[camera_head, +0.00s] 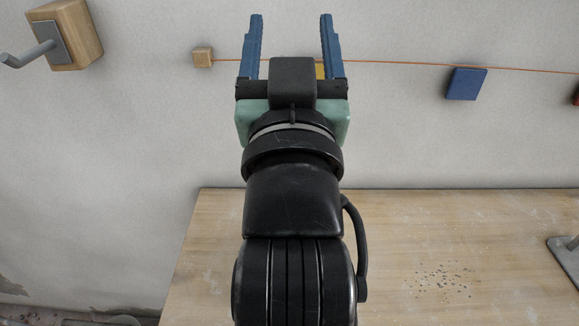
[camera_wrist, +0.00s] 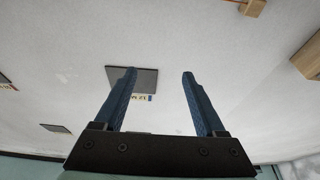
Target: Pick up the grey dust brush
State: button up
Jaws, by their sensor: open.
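My gripper (camera_head: 291,18) is open and empty, raised in front of the wall with its two blue fingers apart and pointing up in the head view. No grey dust brush can be made out in either view.
A wooden table (camera_head: 480,215) fills the lower right, with dark specks on it and a grey metal piece (camera_head: 566,262) at its right edge. A wooden block with a metal hook (camera_head: 80,30) is on the wall. A blue square (camera_head: 466,84) hangs along an orange string.

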notch_tip(320, 180, down, 6)
jog(key=w+g+p, duration=0.2)
jog(key=g+p, duration=0.7)
jog(key=p, duration=1.1)
jog(key=s+f+g+p, duration=0.1)
jog(key=s+g+p, duration=0.1)
jog(key=s+p, duration=0.2)
jog(key=s+f+g+p, duration=0.2)
jog(key=s+p, duration=0.3)
jog(key=p, duration=0.3)
jog(key=s+f+g+p, duration=0.2)
jog(key=s+g+p, duration=0.2)
jog(key=p, duration=0.2)
jog(key=shift+s+d+n, duration=0.25)
jog(key=shift+d+n, duration=0.05)
jog(key=shift+d, duration=0.1)
jog(key=shift+s+f, duration=0.1)
jog(key=shift+f, duration=0.1)
jog(key=x, duration=0.7)
jog(key=shift+a+f, duration=0.1)
jog(key=shift+f, duration=0.1)
jog(key=shift+a+p+x, duration=0.2)
jog(key=shift+p+x, duration=0.15)
jog(key=shift+x, duration=1)
jog(key=shift+a+p+x, duration=0.15)
jog(key=shift+p+x, duration=0.15)
jog(key=shift+x, duration=1.05)
jog(key=shift+s, duration=0.1)
